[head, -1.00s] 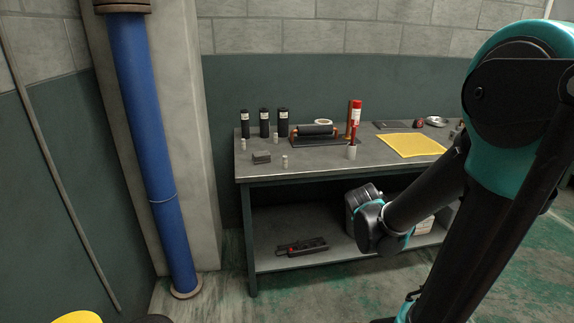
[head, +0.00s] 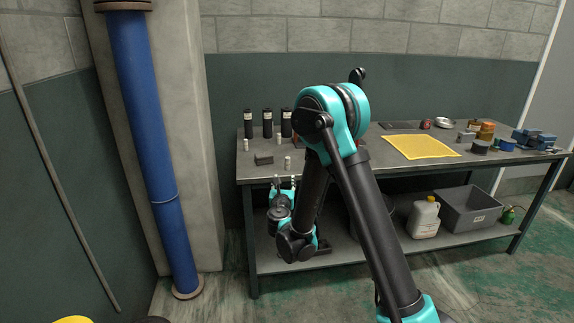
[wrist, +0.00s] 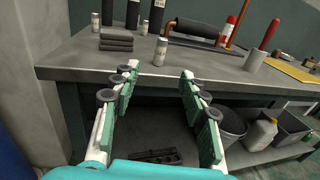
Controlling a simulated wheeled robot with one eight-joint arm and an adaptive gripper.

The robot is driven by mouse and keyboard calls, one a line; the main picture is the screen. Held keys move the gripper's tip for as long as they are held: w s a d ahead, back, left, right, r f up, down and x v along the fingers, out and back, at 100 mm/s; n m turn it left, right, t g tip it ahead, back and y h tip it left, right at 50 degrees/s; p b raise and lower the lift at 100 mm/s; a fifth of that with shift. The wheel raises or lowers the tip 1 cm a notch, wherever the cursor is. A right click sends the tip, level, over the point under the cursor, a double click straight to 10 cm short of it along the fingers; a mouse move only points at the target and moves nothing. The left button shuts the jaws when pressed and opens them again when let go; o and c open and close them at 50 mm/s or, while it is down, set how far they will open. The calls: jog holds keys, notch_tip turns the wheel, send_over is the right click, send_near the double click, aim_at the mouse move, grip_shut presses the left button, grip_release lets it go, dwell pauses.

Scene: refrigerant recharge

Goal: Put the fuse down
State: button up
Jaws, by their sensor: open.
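Small pale cylinders that look like fuses stand upright on the workbench (head: 345,169). The nearest fuse (head: 287,162) is close to the front edge; it also shows in the wrist view (wrist: 160,51). A second (head: 245,145) and a third (head: 278,140) stand farther back. My gripper (head: 285,181) is in front of the bench's front edge, below the nearest fuse in the picture. In the wrist view my gripper (wrist: 158,72) is open, with nothing between its fingers, and the nearest fuse stands beyond the fingertips.
Several black bottles (head: 267,123) stand behind. A red-topped tool stands in a grey cup (wrist: 254,60). A yellow cloth (head: 421,147) lies right. The lower shelf holds a grey bin (head: 470,208) and a white jug (head: 423,217).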

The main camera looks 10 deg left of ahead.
aim_at(287, 161)
jog(key=w, duration=0.8)
jog(key=w+a, duration=0.1)
jog(key=w, duration=0.3)
jog(key=shift+w, duration=2.7)
jog(key=shift+c, duration=0.6)
grip_shut()
